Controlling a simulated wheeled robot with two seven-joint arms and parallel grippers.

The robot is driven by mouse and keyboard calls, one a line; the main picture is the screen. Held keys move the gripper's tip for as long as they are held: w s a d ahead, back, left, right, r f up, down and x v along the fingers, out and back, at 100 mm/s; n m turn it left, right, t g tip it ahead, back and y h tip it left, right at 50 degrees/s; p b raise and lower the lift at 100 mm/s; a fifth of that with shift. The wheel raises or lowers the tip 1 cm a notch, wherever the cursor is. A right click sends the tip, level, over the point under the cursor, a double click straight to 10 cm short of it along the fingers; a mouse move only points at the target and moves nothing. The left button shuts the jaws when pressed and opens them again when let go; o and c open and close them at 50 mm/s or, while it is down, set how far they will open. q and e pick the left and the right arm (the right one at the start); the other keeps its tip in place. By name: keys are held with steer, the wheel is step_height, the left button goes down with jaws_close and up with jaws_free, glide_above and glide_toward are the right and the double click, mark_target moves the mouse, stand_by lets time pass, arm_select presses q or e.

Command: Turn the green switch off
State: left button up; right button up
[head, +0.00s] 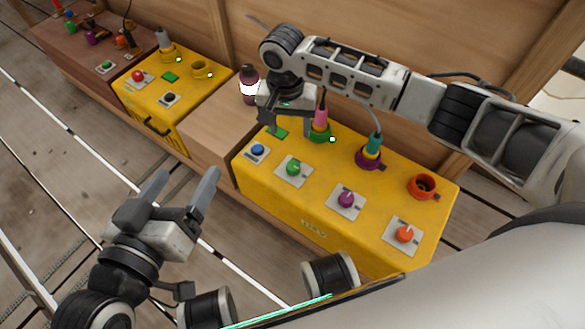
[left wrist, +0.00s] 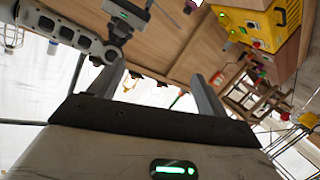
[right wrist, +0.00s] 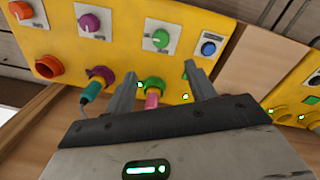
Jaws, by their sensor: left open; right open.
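The green switch (head: 293,167) is a round knob on a white plate on the near yellow box (head: 320,216). It also shows in the right wrist view (right wrist: 160,38), beyond the fingertips. Its exact setting is hard to read. My right gripper (head: 288,128) is open above the back left of the box, apart from the knob. A pink plug (head: 321,117) in a green socket (head: 320,136) lies close to its fingers; in the right wrist view the plug (right wrist: 152,100) appears between them. A small light (head: 332,139) by the socket glows. My left gripper (head: 187,175) is open and empty, left of the box.
A blue button (head: 258,150), purple knob (head: 346,199) and orange knob (head: 405,233) share the box front. Behind them stand a purple socket (head: 370,157) with a teal plug and an orange socket (head: 423,186). A dark bottle (head: 249,84) stands left of my right gripper.

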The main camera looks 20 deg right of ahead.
steer(key=b, duration=0.5)
glide_above(293, 166)
step_height(293, 166, down, 9)
steer(key=shift+w+a+f, duration=0.1)
steer(key=shift+a, duration=0.05)
step_height(293, 166, down, 5)
steer(key=shift+f+b, duration=0.1)
steer(key=shift+b, duration=1.05)
steer(key=shift+f, duration=0.35)
steer(key=c, duration=1)
arm_select(q)
step_height(293, 166, up, 8)
steer(key=w+m+t+h, duration=0.2)
steer(key=m+t+h, duration=0.1)
steer(key=t+h, duration=0.1)
steer(key=shift+w+t, duration=0.25)
steer(key=shift+t, duration=0.25)
